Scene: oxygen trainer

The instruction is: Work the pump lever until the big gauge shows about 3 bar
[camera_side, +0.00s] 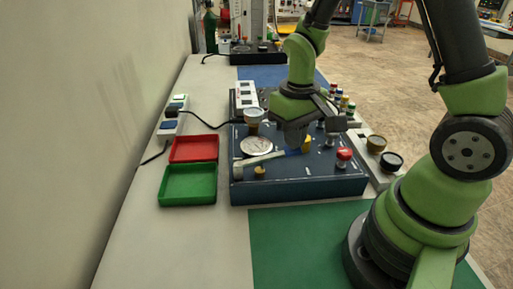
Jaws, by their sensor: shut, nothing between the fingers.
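The big gauge (256,146) lies face up on the dark blue trainer box (300,187). Its needle is too small to read. A pale lever bar (262,159), which looks like the pump lever, runs across the box top just in front of the gauge. Its left end sits by a light post at the box's left edge. My gripper (295,143) points down over the box, shut and empty, near the lever's right end. I cannot tell whether it touches the lever. The fingertips are small and partly hidden.
A red knob (344,155) and yellow knobs (260,171) stand on the box. A smaller gauge (253,115) rises behind the big one. A red tray (194,148) and a green tray (188,184) lie to the left. The green mat (300,240) in front is clear.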

